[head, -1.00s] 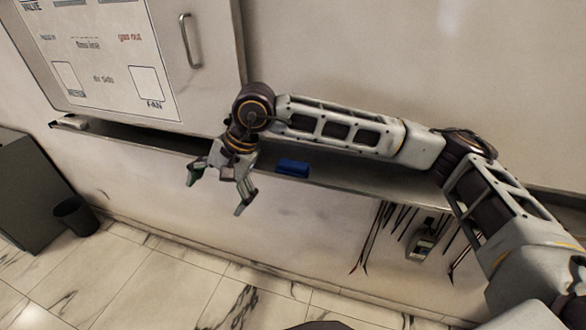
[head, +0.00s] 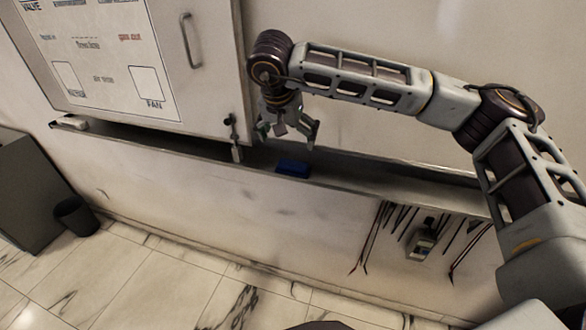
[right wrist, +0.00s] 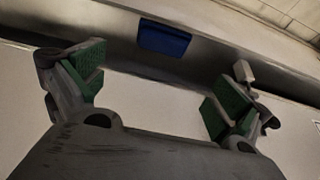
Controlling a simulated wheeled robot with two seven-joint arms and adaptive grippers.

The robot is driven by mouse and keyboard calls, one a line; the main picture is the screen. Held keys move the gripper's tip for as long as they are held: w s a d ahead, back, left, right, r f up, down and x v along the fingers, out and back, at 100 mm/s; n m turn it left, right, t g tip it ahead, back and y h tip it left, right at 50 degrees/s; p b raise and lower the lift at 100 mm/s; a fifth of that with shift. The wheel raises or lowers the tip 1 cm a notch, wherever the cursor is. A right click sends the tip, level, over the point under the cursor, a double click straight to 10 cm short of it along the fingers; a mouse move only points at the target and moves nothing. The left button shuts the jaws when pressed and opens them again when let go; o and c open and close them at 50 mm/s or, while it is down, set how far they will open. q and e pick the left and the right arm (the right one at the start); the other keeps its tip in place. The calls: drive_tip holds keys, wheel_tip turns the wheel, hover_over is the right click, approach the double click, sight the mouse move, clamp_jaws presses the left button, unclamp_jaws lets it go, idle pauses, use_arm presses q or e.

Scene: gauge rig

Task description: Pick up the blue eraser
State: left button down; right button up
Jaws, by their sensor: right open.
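The blue eraser (head: 292,168) lies on the narrow metal ledge (head: 370,183) along the wall. It also shows in the right wrist view (right wrist: 164,39), beyond the fingertips and roughly between them. My right gripper (head: 287,138) hangs above the ledge, just over and slightly left of the eraser in the head view. In the right wrist view its jaws (right wrist: 152,85) are wide apart with green pads, and nothing is between them. It does not visibly touch the eraser. My left gripper is not in view.
A white panel (head: 110,45) with a handle stands above the ledge at left. A small latch-like part (head: 235,140) hangs at its lower right corner. A pale block (head: 72,124) lies at the ledge's left end. Cables and a device (head: 421,244) hang below the ledge.

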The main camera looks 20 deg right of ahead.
sight(293, 163)
drive_tip(key=shift+f, duration=0.1)
drive_tip(key=shift+p+x, duration=0.75)
drive_tip(key=shift+x, duration=3.45)
drive_tip(key=shift+a+f, duration=0.1)
drive_tip(key=shift+a+p+x, duration=0.25)
drive_tip(key=shift+p+x, duration=0.45)
drive_tip(key=shift+x, duration=0.4)
drive_tip(key=shift+p+x, duration=0.35)
drive_tip(key=shift+x, duration=1.15)
drive_tip(key=shift+d, duration=0.1)
drive_tip(key=shift+c, duration=0.4)
drive_tip(key=c, duration=0.6)
drive_tip(key=shift+c, duration=0.2)
